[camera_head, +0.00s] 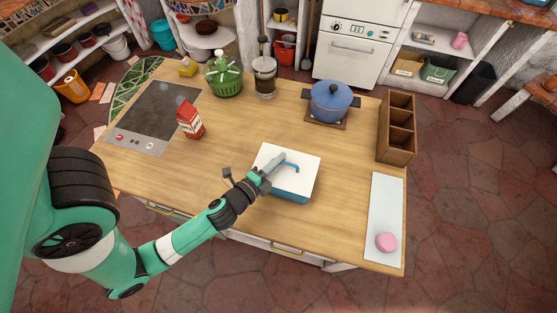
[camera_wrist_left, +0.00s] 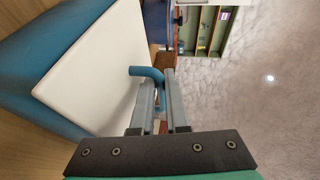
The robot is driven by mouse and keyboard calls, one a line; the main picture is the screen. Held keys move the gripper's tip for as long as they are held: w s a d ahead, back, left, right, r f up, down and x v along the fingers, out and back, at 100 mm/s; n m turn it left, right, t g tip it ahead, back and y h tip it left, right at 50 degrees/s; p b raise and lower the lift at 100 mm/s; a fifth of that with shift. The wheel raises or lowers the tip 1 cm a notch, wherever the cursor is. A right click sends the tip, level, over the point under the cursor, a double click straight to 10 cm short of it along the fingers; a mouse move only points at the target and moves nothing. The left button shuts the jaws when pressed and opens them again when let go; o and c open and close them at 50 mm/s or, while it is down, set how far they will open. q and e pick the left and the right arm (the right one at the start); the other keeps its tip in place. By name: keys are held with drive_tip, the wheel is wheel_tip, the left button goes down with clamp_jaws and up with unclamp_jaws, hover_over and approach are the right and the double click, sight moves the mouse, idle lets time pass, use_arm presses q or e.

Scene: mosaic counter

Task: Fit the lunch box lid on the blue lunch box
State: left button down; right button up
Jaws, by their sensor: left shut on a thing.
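The white lunch box lid (camera_head: 305,179) is over the blue lunch box (camera_head: 289,196) near the front middle of the counter. My left gripper (camera_head: 275,168) is shut on the lid's blue handle (camera_head: 291,165). In the left wrist view the handle (camera_wrist_left: 147,72) sits between the fingers (camera_wrist_left: 158,98). There the white lid (camera_wrist_left: 98,70) covers most of the blue box (camera_wrist_left: 42,40), whose side shows at the left. I cannot tell whether the lid touches the rim all round. My right gripper is not in view.
A pale board (camera_head: 384,205) with a pink round thing (camera_head: 386,242) lies to the right. A wooden divided box (camera_head: 397,127), a blue pot (camera_head: 331,101), a red-and-white carton (camera_head: 190,119) and a green basket (camera_head: 224,80) stand farther back. The wood around the lunch box is clear.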

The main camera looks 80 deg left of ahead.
use_arm(q)
drive_tip(key=shift+f, duration=0.3)
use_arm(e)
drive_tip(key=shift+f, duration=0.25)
use_arm(q)
drive_tip(key=c, duration=0.8)
unclamp_jaws()
drive_tip(key=shift+c, duration=0.2)
